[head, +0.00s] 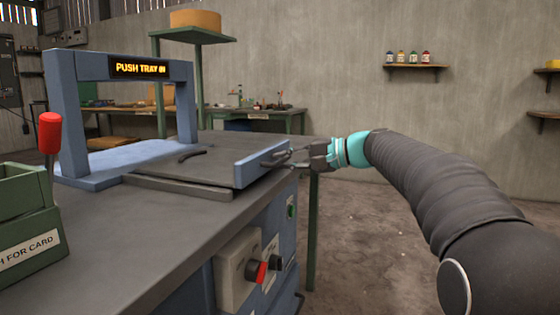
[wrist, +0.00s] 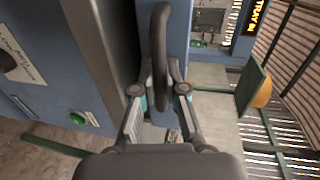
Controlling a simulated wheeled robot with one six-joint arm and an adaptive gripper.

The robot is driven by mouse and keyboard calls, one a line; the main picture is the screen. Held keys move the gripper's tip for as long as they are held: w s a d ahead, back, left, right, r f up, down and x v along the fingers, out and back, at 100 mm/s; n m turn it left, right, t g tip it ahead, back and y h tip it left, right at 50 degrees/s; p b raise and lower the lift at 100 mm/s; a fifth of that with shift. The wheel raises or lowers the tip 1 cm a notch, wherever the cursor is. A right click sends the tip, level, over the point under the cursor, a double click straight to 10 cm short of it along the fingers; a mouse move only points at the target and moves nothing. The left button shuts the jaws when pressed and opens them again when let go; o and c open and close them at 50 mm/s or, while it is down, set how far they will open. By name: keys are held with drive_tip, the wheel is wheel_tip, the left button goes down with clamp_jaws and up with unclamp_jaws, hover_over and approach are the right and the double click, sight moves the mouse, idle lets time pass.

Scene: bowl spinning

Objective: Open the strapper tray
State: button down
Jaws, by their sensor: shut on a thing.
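The strapper is a blue arch (head: 120,68) on a grey worktop, with a lit sign reading "PUSH TRAY" and a last part hard to read. Its flat grey tray (head: 180,171) has a blue front panel (head: 250,171) standing at the worktop's right edge. A dark curved handle (wrist: 160,45) is on that panel. My gripper (head: 292,157) reaches the panel from the right. In the wrist view my gripper (wrist: 160,92) has its fingers on either side of the handle, shut on it. The exact finger contact is partly hidden.
A green box (head: 28,225) and a red-knobbed lever (head: 50,135) stand at the left. A control box with a red knob (head: 257,271) juts from the cabinet below the tray. Open floor (head: 365,230) lies right of the worktop. Shelves hang on the back wall.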

drive_tip(key=c, duration=1.5)
unclamp_jaws()
drive_tip(key=shift+s+a, duration=0.1)
drive_tip(key=shift+d+r, duration=0.1)
drive_tip(key=shift+d, duration=0.5)
drive_tip(key=v, duration=1.1)
drive_tip(key=shift+s+a, duration=0.1)
drive_tip(key=shift+s, duration=0.05)
